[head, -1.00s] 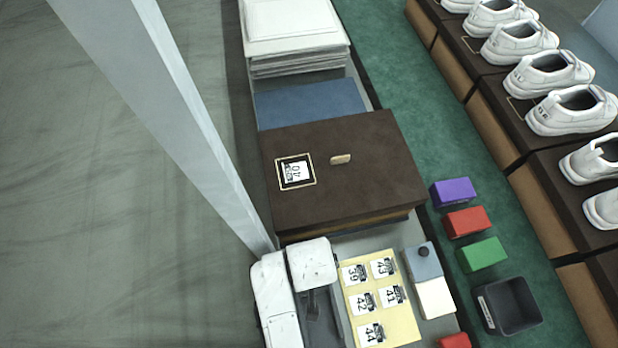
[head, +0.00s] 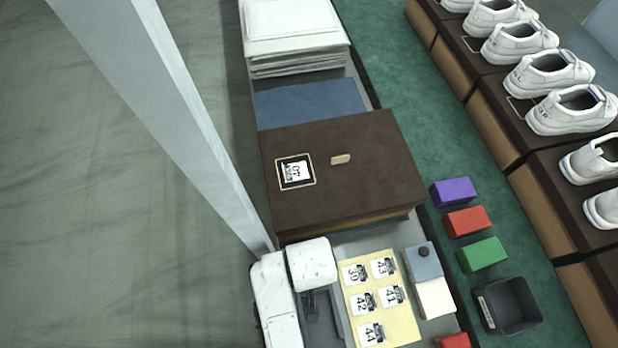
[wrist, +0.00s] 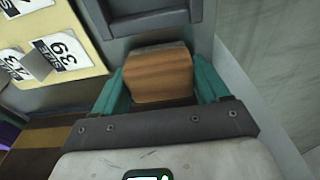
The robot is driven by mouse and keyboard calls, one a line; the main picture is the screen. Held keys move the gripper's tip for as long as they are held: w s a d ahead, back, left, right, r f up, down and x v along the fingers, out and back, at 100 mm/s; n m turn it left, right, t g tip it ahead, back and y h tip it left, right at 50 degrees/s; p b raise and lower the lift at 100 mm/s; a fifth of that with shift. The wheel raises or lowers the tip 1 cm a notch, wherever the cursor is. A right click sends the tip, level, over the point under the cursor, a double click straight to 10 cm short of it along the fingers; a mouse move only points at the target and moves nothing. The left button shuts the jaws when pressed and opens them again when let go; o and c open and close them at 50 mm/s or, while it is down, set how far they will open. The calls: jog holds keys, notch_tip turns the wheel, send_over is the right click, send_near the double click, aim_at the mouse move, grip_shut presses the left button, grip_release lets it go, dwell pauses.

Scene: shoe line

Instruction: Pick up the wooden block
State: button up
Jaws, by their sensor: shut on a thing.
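The wooden block (wrist: 157,75) shows in the wrist view, with orange-brown grain and a darker top side. My gripper (wrist: 161,84) has one teal finger on each side of the block and is shut on it. I cannot tell how far the block is above the surface under it. In the head view my arm's end stands at the bottom, left of the label sheet, and the block is hidden there.
A yellow sheet of numbered labels (head: 408,325) lies right of my arm. A brown box (head: 375,195) labelled 40 stands behind it. Purple, red and green blocks and a black bin (head: 510,305) are on the green strip. White shoes (head: 520,42) line the right.

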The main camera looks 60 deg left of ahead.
jog(key=shift+d+r, duration=0.2)
jog(key=shift+r, duration=0.1)
notch_tip(320, 180, up, 6)
jog(key=shift+r+b, duration=0.25)
jog(key=shift+b, duration=0.15)
jog(key=s+d+b, duration=0.1)
jog(key=s+d, duration=0.1)
jog(key=d, duration=0.4)
jog(key=s+d+b, duration=0.1)
jog(key=s+d, duration=0.2)
jog(key=d, duration=0.3)
jog(key=s+d+b, duration=0.1)
jog(key=s+d, duration=0.1)
jog(key=d, duration=0.4)
jog(key=shift+s+f, duration=0.15)
jog(key=shift+s, duration=0.15)
jog(key=o, duration=0.5)
jog(key=c, duration=0.4)
jog(key=shift+o, duration=0.2)
